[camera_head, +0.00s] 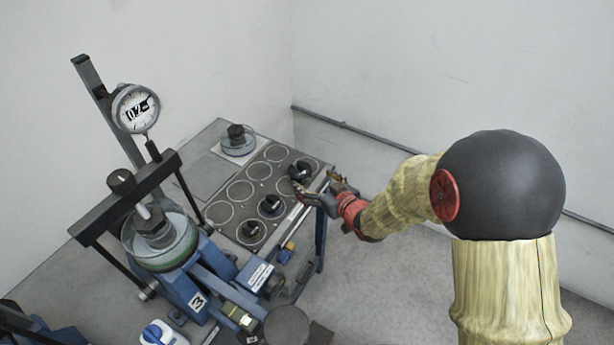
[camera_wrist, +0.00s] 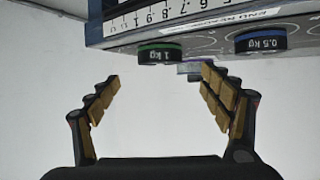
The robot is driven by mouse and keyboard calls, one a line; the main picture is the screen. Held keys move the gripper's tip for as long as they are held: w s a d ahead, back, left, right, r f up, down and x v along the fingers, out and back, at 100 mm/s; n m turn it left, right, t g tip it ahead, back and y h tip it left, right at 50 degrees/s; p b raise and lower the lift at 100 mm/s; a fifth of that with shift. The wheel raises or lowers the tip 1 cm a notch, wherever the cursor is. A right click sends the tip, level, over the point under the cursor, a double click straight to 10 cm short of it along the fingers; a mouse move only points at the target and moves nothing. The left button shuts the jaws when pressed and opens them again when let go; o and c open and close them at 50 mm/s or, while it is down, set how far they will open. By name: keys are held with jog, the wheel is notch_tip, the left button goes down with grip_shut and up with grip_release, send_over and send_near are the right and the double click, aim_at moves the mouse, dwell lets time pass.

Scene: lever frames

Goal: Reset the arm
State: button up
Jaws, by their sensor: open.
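My arm comes in from the right in the head view, and my gripper (camera_head: 318,187) is at the right edge of the bench. In the wrist view my gripper (camera_wrist: 162,77) has its fingers spread, with nothing between them. A black 1 kg weight with a green band (camera_wrist: 160,55) shows just beyond the fingertips, apart from them. A black 0.5 kg weight with a blue band (camera_wrist: 260,41) is to its right. In the head view, black weights (camera_head: 270,206) sit on circle marks, and one (camera_head: 301,171) is close beside my gripper.
The bench (camera_head: 204,172) carries a blue lever frame (camera_head: 190,285) with a dial gauge (camera_head: 136,108) on a post. A round glass dish (camera_head: 237,141) with a dark top piece stands at the back. Open floor (camera_head: 385,280) lies right of the bench, below a wall rail (camera_head: 350,126).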

jog(key=shift+v, duration=2.1)
jog(key=s+d+f+g+h, duration=0.3)
jog(key=s+d+f, duration=0.15)
jog(key=f, duration=0.35)
jog(key=s+d+r+m+g+h, duration=0.3)
jog(key=s+d+h, duration=0.1)
jog(key=s+d, duration=0.4)
jog(key=s+d+r+m, duration=0.1)
jog(key=s+r, duration=0.7)
jog(key=r, duration=0.3)
jog(key=s+d+r+m, duration=0.2)
jog(key=s+r, duration=0.5)
jog(key=r, duration=0.5)
jog(key=shift+s, duration=0.4)
